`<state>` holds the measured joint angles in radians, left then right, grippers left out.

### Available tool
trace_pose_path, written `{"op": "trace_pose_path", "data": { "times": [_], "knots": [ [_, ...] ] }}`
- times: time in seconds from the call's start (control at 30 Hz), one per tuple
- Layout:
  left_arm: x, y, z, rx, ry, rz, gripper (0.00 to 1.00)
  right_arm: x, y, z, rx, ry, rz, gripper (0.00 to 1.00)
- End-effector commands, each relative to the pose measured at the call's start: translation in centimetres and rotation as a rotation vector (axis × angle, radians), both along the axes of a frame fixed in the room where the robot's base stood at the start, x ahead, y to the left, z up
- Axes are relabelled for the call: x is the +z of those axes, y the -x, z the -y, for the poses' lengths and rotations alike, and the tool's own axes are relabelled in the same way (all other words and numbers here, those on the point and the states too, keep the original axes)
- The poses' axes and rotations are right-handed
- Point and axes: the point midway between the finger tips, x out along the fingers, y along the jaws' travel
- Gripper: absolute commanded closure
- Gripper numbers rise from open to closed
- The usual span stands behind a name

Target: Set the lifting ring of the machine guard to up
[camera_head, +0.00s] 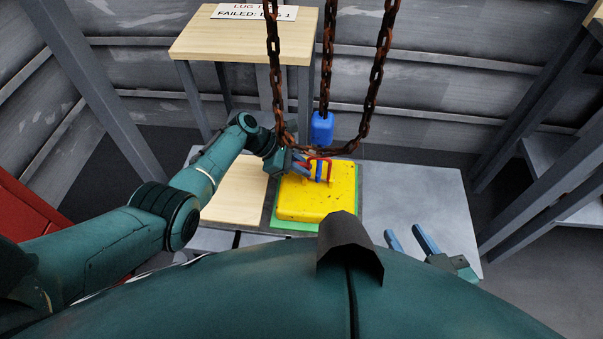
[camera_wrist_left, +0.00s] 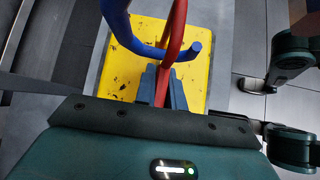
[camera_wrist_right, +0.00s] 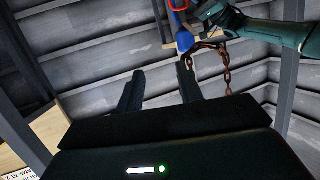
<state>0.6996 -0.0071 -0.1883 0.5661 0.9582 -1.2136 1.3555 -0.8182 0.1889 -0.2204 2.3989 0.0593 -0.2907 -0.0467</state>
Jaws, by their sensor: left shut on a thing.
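The machine guard is a yellow block (camera_head: 315,201) on a green mat (camera_head: 356,212). Its red lifting ring (camera_head: 327,160) stands up from the top. My left gripper (camera_head: 299,166) is at the ring's left side. In the left wrist view its fingers (camera_wrist_left: 164,88) are shut on the red ring (camera_wrist_left: 174,45), above the yellow guard (camera_wrist_left: 120,75). A blue hook (camera_wrist_left: 122,30) curves close by the ring; whether it passes through it I cannot tell. My right gripper (camera_head: 410,240) is open and empty, right of the guard; its fingers show apart in the right wrist view (camera_wrist_right: 160,88).
A blue hook block (camera_head: 321,128) hangs on a rusty chain (camera_head: 328,60) over the guard. A chain loop (camera_head: 376,75) hangs around it. A wooden board (camera_head: 236,190) lies left of the guard. A wooden stand (camera_head: 243,42) is behind.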

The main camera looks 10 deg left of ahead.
Motion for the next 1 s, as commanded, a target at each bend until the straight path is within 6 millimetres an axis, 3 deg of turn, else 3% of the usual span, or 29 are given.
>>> {"op": "trace_pose_path", "data": {
  "times": [0.27, 0.87, 0.9, 1.0],
  "knots": [
    [-0.1, -0.7, 0.0, 0.002, 0.002, -0.094, 1.00, -2.0, -0.3, -0.7, 0.030, 0.037, -0.009, 0.64],
    [0.0, -0.7, 0.0, 0.001, 0.001, -0.124, 1.00, -2.2, -0.6, -1.0, 0.043, 0.048, -0.005, 0.64],
    [0.0, -0.7, 0.0, 0.001, 0.001, -0.124, 0.86, -2.2, -0.6, -1.0, 0.043, 0.048, -0.004, 0.64],
    [0.0, -0.7, 0.0, 0.001, 0.001, -0.124, 0.78, -2.1, -0.6, -1.0, 0.042, 0.048, -0.003, 0.64]
  ]
}}
